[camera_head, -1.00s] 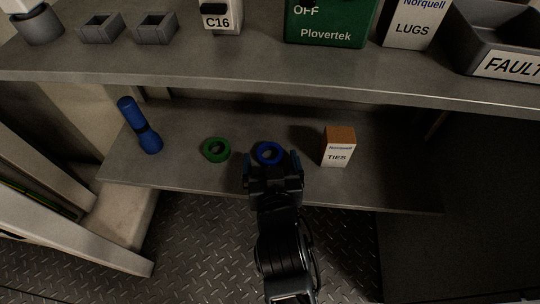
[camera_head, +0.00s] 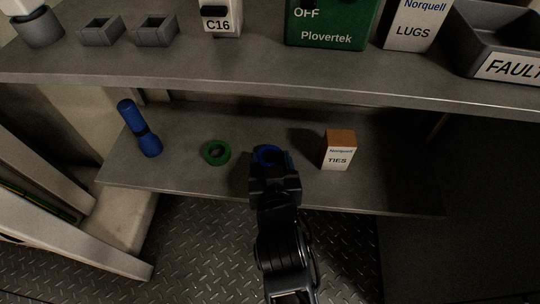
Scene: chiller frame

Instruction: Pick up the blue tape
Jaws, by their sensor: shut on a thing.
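The blue tape (camera_head: 267,154) is a small ring at the lower shelf's middle, seen just past my gripper's tips. My gripper (camera_head: 271,161) reaches in from the front and is shut on the blue tape. The gripper's body hides the near part of the ring. I cannot tell whether the tape is touching the shelf or lifted a little.
A green tape ring (camera_head: 216,152) lies close to the left on the lower shelf (camera_head: 185,178). A blue flashlight (camera_head: 140,129) is farther left. A TIES box (camera_head: 339,150) stands to the right. The upper shelf (camera_head: 250,72) overhangs behind, holding bins and boxes.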

